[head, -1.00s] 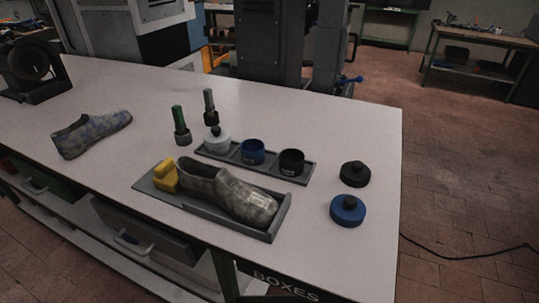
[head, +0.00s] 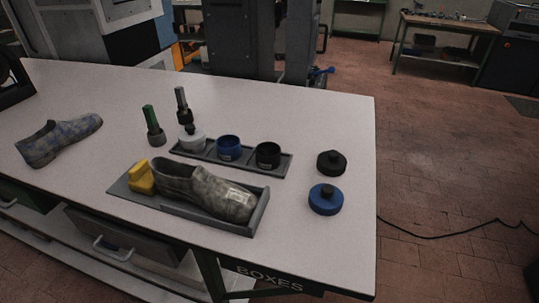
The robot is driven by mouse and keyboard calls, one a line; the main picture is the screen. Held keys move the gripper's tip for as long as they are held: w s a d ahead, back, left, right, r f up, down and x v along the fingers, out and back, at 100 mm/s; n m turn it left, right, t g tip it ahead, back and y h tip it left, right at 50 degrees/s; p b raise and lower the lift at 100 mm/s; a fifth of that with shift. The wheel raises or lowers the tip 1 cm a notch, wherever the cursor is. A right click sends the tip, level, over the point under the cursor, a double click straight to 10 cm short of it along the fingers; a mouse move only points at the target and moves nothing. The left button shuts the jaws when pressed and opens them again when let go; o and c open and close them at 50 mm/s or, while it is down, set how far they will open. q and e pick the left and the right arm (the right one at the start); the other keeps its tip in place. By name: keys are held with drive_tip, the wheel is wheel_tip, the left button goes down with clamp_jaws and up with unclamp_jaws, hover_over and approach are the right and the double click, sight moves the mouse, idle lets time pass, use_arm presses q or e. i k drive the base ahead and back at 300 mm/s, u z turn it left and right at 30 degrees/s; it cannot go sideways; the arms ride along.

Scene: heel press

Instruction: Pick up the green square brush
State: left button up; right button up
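The green square brush (head: 150,119) stands upright on the white table, its green square handle on top and its grey lower end in a small dark base or holder. It is left of the grey tray with the jars and behind the shoe tray. A similar dark brush (head: 182,103) stands just right of it, over the white jar. Neither of my grippers shows in the head view.
A grey tray (head: 281,171) holds a white jar (head: 192,140), a blue jar (head: 228,147) and a black jar (head: 268,154). A shoe (head: 215,192) and yellow block (head: 140,177) lie in another tray (head: 258,215). Black (head: 331,163) and blue lids (head: 325,200) lie right; another shoe (head: 60,138) left.

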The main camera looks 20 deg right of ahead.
sight(153, 126)
drive_tip(key=u, duration=2.1)
drive_tip(key=i, duration=1.4)
drive_tip(key=z, duration=3.15)
